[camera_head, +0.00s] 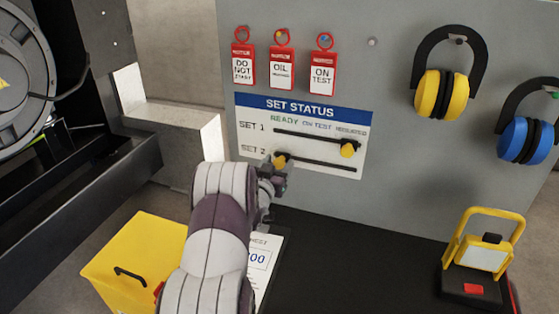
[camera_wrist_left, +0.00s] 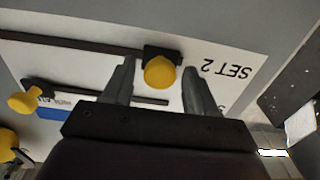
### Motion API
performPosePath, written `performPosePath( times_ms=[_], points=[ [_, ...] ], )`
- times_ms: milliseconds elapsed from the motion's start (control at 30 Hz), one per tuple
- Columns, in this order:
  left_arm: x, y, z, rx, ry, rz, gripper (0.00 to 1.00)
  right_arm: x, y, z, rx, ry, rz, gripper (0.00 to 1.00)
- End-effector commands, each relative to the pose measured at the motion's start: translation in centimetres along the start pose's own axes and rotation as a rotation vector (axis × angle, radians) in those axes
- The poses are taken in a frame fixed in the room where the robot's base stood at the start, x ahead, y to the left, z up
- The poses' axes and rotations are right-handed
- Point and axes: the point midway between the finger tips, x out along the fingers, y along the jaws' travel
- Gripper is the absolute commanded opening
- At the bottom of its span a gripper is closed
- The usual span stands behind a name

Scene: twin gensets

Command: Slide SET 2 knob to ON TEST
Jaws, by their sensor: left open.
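The SET STATUS board (camera_head: 302,135) has two dark horizontal slots. The SET 2 knob (camera_head: 280,160) is yellow and sits at the left end of the lower slot, roughly below READY. In the left wrist view, which is upside down, the SET 2 knob (camera_wrist_left: 159,72) shows between my fingertips, beside the "SET 2" lettering. My left gripper (camera_head: 273,172) is open, one finger on each side of the knob with gaps visible. Its fingers also show in the wrist view (camera_wrist_left: 158,80). The SET 1 knob (camera_head: 348,150) is at the right end of the upper slot.
Red tags (camera_head: 281,68) hang above the board. Yellow earmuffs (camera_head: 442,93) and blue earmuffs (camera_head: 526,140) hang to the right. A yellow work lamp (camera_head: 483,255) stands on the dark bench (camera_head: 370,270). A yellow box (camera_head: 135,260) is at lower left.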

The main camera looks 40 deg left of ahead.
Motion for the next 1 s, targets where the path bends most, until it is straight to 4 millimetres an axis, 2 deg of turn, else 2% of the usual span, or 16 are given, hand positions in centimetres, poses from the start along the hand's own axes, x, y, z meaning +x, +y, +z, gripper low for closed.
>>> performPosePath(
  times_ms=[133,400,433,600,767,1000],
  points=[
    [1.0,0.1,0.0,0.0,0.0,0.001,0.58,-0.2,0.0,0.0,0.0,0.0,0.0,0.43],
    [1.2,0.1,0.0,0.0,-0.001,0.0,0.58,-0.2,0.0,0.0,0.0,0.0,0.0,0.43],
    [1.2,0.1,0.1,0.0,-0.001,0.0,0.55,-0.2,0.0,0.0,0.0,0.0,0.0,0.43],
    [1.2,0.0,0.1,0.0,-0.001,0.0,0.0,-0.2,0.0,0.0,0.0,0.0,0.0,0.43],
    [1.2,0.8,0.2,0.0,0.0,0.001,0.0,0.1,0.0,0.0,0.0,0.0,0.0,0.43],
    [1.3,6.3,0.4,0.0,0.001,0.005,0.0,1.9,0.0,0.2,0.0,0.0,0.0,0.43]
  ],
)
